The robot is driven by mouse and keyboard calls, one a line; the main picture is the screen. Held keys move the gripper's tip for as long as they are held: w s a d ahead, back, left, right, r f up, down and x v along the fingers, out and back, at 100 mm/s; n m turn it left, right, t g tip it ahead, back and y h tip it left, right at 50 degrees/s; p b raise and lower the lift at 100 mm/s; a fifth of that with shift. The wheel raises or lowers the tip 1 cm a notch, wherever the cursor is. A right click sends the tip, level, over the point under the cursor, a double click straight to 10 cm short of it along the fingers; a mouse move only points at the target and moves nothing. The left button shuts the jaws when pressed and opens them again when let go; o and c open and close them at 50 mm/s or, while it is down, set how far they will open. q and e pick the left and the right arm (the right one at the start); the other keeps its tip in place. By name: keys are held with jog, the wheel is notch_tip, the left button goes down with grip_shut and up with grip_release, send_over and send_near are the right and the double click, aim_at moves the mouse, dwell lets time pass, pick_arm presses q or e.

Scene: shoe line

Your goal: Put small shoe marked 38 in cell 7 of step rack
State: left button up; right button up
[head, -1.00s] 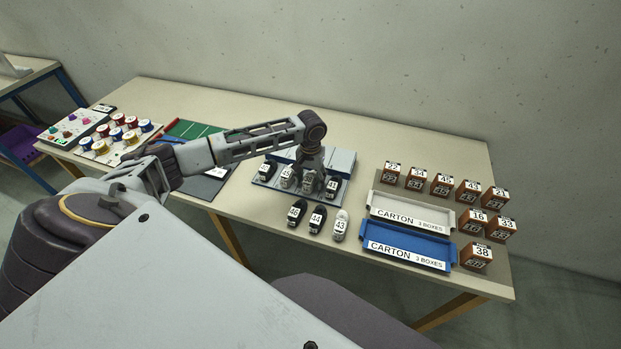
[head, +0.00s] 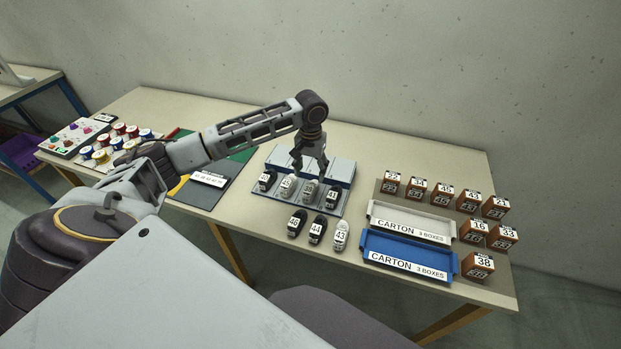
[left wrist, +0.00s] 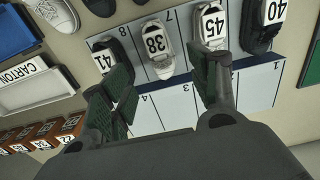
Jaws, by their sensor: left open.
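The light shoe marked 38 (head: 310,190) stands in the front row of the step rack (head: 283,208), third from the left, in the cell labelled 7. It also shows in the left wrist view (left wrist: 156,48), between the shoes marked 41 (left wrist: 112,62) and 45 (left wrist: 209,30). My left gripper (head: 309,164) is open and empty, pointing down above the rack just behind shoe 38. In the left wrist view its fingers (left wrist: 164,76) are apart, with shoe 38 clear beyond them. My right gripper is out of view.
Shoe 40 (head: 265,180) stands at the front row's left end. Shoes 46 (head: 296,224), 44 (head: 317,230) and 43 (head: 341,237) lie in front of the rack. A white carton tray (head: 410,222), a blue one (head: 408,252) and several brown boxes are to the right.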

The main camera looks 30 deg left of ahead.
aim_at(310, 185)
pick_arm(q)
notch_tip(310, 185, up, 3)
jog(key=shift+r, duration=0.1)
jog(key=shift+a, duration=0.1)
dwell(0.6)
